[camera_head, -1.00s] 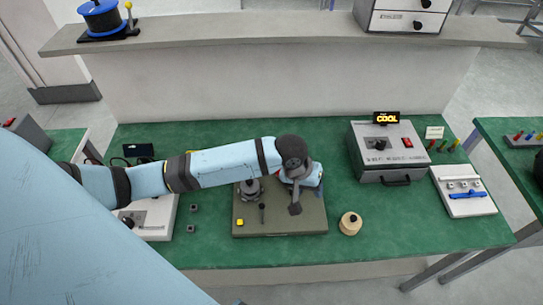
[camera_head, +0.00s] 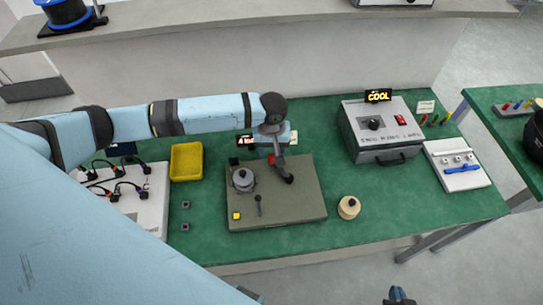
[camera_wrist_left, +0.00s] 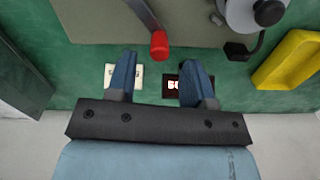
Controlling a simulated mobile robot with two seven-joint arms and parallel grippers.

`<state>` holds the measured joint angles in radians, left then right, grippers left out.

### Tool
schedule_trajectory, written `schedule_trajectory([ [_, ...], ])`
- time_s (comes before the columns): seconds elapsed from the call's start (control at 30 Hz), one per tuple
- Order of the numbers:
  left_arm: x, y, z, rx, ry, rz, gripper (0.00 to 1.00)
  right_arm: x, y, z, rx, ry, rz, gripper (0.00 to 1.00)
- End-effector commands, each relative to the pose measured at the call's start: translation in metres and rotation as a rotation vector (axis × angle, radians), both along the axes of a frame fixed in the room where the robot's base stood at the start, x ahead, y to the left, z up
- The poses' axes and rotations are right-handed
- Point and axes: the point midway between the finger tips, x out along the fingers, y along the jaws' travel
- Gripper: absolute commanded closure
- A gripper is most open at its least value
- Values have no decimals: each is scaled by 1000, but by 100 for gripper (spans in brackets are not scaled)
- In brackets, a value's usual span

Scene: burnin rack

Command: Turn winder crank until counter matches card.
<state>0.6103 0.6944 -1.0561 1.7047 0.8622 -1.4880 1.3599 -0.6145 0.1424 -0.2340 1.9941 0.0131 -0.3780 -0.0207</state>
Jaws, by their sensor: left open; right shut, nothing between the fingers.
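The winder stands on a grey-green plate (camera_head: 295,210), with a grey spool (camera_head: 243,180) on its left. Its dark crank has a red handle (camera_head: 271,160) near the plate's far edge, also in the left wrist view (camera_wrist_left: 159,45). My left gripper (camera_head: 272,146) is open and empty behind the handle; in the wrist view its blue fingers (camera_wrist_left: 159,82) stand apart, the handle beyond their tips. The counter (camera_wrist_left: 174,84) has a lit display, partly covered by a finger; its digits are unclear. The white card (camera_wrist_left: 112,76) is also partly covered. My right gripper (camera_head: 398,297) is shut, barely in view.
A yellow bin (camera_head: 186,161) and a cabled white panel (camera_head: 150,205) stand to the left. A round wooden piece (camera_head: 348,208) lies right of the plate. A grey box with a lit COOL sign (camera_head: 378,96) stands further right. The green bench front is mostly clear.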

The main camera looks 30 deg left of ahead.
Motion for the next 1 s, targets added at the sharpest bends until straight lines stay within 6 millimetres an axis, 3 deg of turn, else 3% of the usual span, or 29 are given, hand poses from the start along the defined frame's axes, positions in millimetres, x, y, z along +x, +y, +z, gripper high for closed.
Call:
schedule_trajectory([
  [0.1,0,0,-22,2,1,-1,52,0,0,1,1,0,-1,100],
  [0.3,0,0,-43,-1,0,-2,52,0,1,1,2,0,-1,100],
  [0.67,0,0,-49,-1,0,-2,52,0,1,1,3,1,-2,100],
  [0.87,0,0,-48,-1,0,-2,96,0,2,1,4,1,-1,100],
  [1.0,0,0,-48,0,-1,-2,100,0,2,1,4,1,-1,100],
])
